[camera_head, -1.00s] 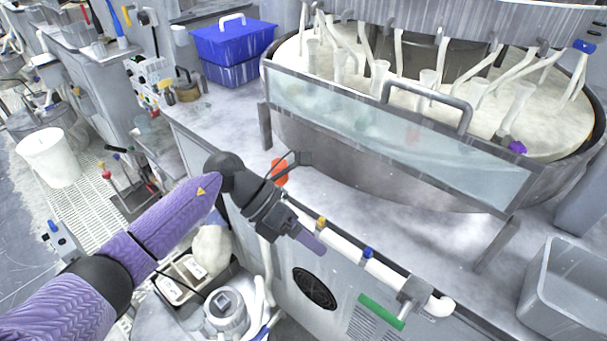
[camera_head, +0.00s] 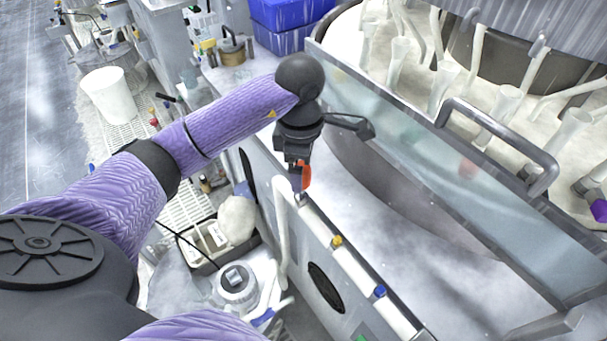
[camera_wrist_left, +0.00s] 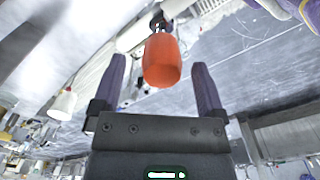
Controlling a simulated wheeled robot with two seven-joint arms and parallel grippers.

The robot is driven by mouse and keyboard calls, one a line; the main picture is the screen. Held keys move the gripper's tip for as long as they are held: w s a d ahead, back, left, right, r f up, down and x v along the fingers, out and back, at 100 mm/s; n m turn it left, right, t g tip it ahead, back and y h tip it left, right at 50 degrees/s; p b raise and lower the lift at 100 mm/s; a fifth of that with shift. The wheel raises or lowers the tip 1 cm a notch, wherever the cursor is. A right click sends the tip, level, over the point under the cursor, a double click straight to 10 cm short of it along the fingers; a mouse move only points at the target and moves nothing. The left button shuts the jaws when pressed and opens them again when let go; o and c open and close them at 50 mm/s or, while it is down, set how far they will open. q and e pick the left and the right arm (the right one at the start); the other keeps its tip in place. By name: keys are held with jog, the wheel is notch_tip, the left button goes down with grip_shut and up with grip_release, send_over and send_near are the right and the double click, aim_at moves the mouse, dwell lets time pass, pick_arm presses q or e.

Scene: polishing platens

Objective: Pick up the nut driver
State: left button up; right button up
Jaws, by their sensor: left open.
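The nut driver's orange handle (camera_head: 306,176) shows at the upper end of the white rail along the bench front. In the left wrist view the orange handle (camera_wrist_left: 161,62) appears between the two purple fingers, with clear gaps on both sides. A dark shaft end shows beyond it. My left gripper (camera_head: 298,187) is right at the handle in the head view and partly covers it. Its jaws are open, and I cannot tell whether a finger touches the handle. My right gripper is not in view.
A yellow clip (camera_head: 337,241) and a blue clip (camera_head: 379,291) sit further along the rail. The large round polishing tank with its clear guard (camera_head: 430,170) stands to the right. Blue boxes (camera_head: 285,38) are behind. A tray (camera_head: 190,262) with items lies below left.

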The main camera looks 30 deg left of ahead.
aim_at(302, 199)
pick_arm(q)
notch_tip(302, 199, down, 4)
jog(key=shift+s+f, duration=0.1)
grip_shut()
dwell(0.4)
